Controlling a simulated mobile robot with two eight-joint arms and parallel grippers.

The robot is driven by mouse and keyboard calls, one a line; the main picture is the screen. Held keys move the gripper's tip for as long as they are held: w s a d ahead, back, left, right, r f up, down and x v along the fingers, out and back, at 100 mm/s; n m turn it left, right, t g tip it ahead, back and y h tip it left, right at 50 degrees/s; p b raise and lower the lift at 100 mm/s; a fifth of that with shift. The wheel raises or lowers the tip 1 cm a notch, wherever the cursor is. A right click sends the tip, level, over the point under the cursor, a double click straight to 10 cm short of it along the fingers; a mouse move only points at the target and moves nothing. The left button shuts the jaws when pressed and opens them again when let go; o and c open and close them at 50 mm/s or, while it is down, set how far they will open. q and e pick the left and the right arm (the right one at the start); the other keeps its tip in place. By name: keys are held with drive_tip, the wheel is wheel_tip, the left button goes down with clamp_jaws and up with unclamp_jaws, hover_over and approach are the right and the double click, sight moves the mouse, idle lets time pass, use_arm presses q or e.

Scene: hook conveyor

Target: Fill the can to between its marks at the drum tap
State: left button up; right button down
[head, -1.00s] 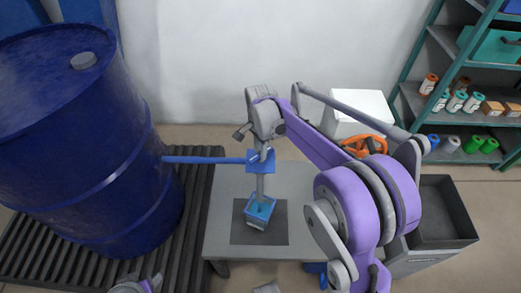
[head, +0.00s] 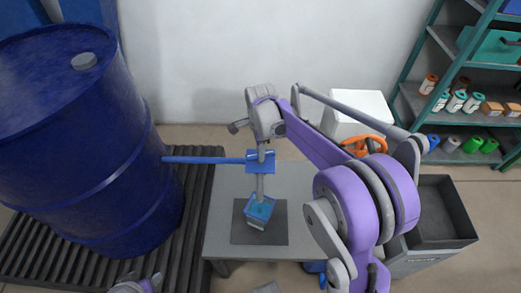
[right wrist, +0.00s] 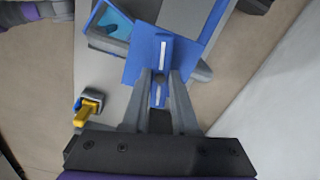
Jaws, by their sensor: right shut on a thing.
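The large blue drum (head: 85,140) stands at the left. Its blue pipe (head: 205,160) runs right to the tap (head: 260,166), above the table. The small blue can (head: 259,212) stands below the tap on a dark mat (head: 245,237). A grey vertical piece spans from tap to can; I cannot tell spout from stream. My right gripper (head: 262,148) is at the tap; in the right wrist view its fingers (right wrist: 160,85) are shut on the tap's handle, before a blue plate with a white slot. The can (right wrist: 108,28) shows light blue inside; its marks are not readable.
The grey table (head: 225,200) is mostly bare around the mat. A dark open bin (head: 445,215), a white box (head: 360,112) and shelves (head: 415,100) stand at the right. A yellow-handled item (right wrist: 90,105) shows in the right wrist view.

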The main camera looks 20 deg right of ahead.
drive_tip(key=shift+m, duration=1.1)
drive_tip(key=c, duration=0.7)
unclamp_jaws()
drive_tip(key=shift+r, duration=0.1)
wheel_tip(320, 180, up, 11)
drive_tip(key=shift+f+p, duration=0.15)
drive_tip(key=shift+p, duration=0.6)
